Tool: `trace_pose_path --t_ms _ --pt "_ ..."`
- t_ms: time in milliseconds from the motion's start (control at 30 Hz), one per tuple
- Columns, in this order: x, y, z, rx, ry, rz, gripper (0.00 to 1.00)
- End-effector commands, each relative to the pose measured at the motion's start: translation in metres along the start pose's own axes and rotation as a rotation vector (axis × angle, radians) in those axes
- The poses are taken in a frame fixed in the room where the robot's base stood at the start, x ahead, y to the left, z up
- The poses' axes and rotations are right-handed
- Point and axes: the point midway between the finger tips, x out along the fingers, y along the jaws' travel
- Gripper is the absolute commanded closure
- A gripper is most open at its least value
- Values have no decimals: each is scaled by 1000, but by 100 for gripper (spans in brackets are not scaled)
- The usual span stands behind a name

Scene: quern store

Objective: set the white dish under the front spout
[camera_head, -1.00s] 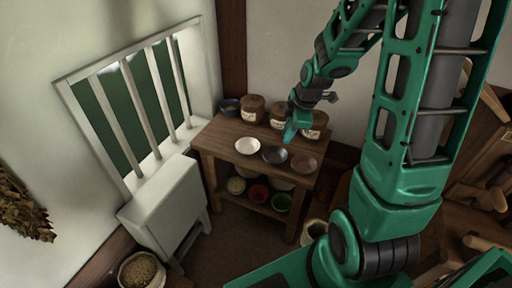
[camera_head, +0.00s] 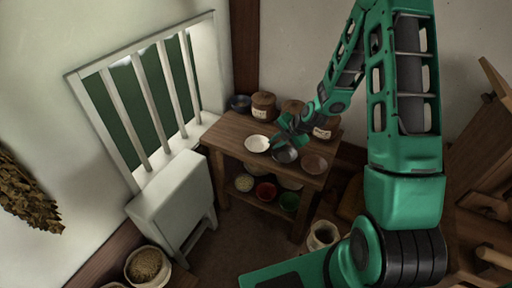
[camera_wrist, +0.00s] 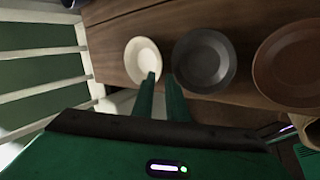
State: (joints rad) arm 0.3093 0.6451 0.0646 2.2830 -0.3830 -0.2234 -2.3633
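The white dish (camera_head: 257,143) lies on the top of a small wooden table (camera_head: 228,134), at the left of a row of dishes. In the wrist view the white dish (camera_wrist: 143,60) is just beyond my fingertips. My gripper (camera_wrist: 160,76) is open and empty, with a narrow gap between its fingers. The left finger overlaps the lower right rim of the dish in the picture; whether they touch I cannot tell. In the head view my gripper (camera_head: 277,147) is between the white dish and the dark dish. I cannot make out a front spout.
A dark dish (camera_wrist: 205,60) and a brown dish (camera_wrist: 292,62) sit to the right. Brown jars (camera_head: 263,105) and a dark bowl (camera_head: 240,103) stand at the table's back. A white cabinet (camera_head: 172,198) stands left.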

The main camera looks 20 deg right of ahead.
Motion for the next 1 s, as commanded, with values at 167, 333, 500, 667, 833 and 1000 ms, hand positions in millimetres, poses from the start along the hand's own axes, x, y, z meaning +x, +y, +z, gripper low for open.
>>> trace_pose_path --t_ms 167,333,500,667,833,1000 --pt "12 0 -1 0 1 0 87" --pt "26 -1 -1 1 2 -2 87" --pt "50 0 -1 0 3 -2 87" --pt "64 0 -1 0 1 -1 87" --pt "66 0 0 0 -1 0 87" --pt "66 0 0 1 -1 0 100"
